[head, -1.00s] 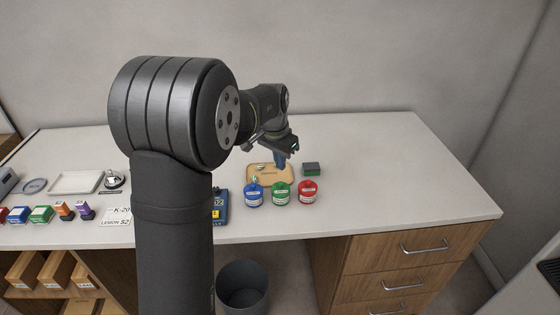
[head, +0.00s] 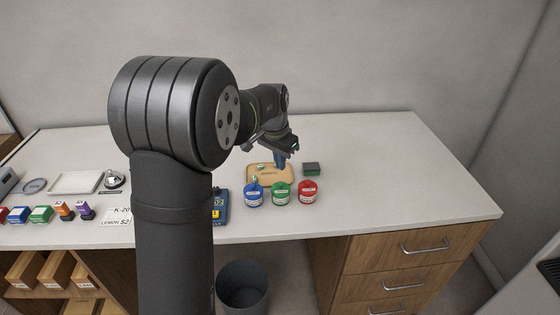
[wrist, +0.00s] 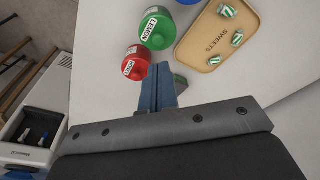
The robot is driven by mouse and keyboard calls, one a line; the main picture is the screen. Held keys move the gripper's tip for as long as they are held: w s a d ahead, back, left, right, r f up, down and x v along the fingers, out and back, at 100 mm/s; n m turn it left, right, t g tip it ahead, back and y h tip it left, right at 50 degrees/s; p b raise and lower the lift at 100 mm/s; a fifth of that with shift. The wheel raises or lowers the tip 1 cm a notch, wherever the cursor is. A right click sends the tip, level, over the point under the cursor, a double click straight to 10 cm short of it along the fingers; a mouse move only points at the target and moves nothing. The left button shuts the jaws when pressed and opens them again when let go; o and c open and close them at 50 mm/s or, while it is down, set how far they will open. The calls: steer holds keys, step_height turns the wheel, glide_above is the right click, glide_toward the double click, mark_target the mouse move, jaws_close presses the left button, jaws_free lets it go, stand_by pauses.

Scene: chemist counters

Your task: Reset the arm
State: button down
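My gripper (head: 281,163) hangs over the counter, just above the wooden tray (head: 258,178). In the wrist view its two blue fingers (wrist: 158,88) lie side by side with nothing seen between them, so it looks shut and empty. The tray also shows in the wrist view (wrist: 200,58), marked "SWEETS", with several green-and-white wrapped sweets (wrist: 238,38) on it. My arm reaches out to the right in the head view and hides the middle left of the counter.
Blue (head: 253,197), green (head: 280,194) and red (head: 307,192) jars stand in a row in front of the tray. A dark block with green (head: 311,169) lies right of it. A bin (head: 243,287) stands below. The counter's right side (head: 400,165) is clear.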

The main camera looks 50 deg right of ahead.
mark_target(280, 183)
steer(key=shift+f, duration=0.1)
steer(key=shift+f, duration=2.75)
step_height(280, 183, up, 7)
stand_by(0.6)
steer(key=shift+f, duration=3.35)
